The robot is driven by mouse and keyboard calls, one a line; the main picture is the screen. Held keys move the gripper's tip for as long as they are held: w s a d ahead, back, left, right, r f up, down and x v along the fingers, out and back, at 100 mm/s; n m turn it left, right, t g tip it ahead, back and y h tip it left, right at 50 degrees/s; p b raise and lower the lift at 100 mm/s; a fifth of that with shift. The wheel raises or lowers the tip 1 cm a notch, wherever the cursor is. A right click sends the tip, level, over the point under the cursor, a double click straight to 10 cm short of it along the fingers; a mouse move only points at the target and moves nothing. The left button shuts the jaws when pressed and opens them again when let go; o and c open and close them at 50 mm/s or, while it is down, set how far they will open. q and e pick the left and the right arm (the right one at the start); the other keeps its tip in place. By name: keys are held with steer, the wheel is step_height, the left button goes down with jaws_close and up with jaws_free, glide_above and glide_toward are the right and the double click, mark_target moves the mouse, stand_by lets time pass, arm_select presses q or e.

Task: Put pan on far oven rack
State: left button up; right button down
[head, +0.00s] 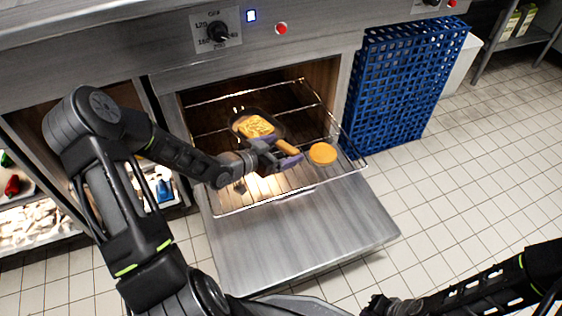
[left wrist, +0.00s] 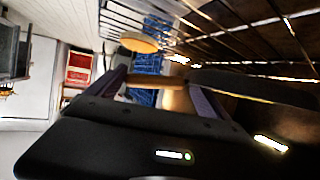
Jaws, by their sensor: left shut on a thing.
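The pan (head: 268,120) is dark, with a yellow-topped piece of food (head: 255,126) in it, and is at the oven rack (head: 245,206). Its brown handle (head: 287,146) points toward the front right. My left gripper (head: 280,157) is shut on the handle; in the left wrist view the handle (left wrist: 165,80) runs between its purple fingers. The pan also shows in the left wrist view (left wrist: 250,84). I cannot tell whether the pan touches the rack. My right arm shows at the lower right of the head view, but its fingertips are not clear.
A round orange-yellow disc (head: 322,153) lies on the front right of the pulled-out rack. The oven door (head: 305,232) is open and folded down. A blue crate (head: 400,90) stands right of the oven. Tiled floor on the right is clear.

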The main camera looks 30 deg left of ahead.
arm_select(q)
steer(key=shift+w+f, duration=0.1)
steer(key=shift+f, duration=0.6)
steer(key=shift+f+b, duration=1)
steer(key=shift+f, duration=0.95)
steer(key=o, duration=1.8)
steer(key=p+v, duration=0.4)
steer(key=v, duration=0.7)
steer(key=shift+a, duration=0.1)
steer(key=shift+s+a+r, duration=0.1)
steer(key=shift+s, duration=0.55)
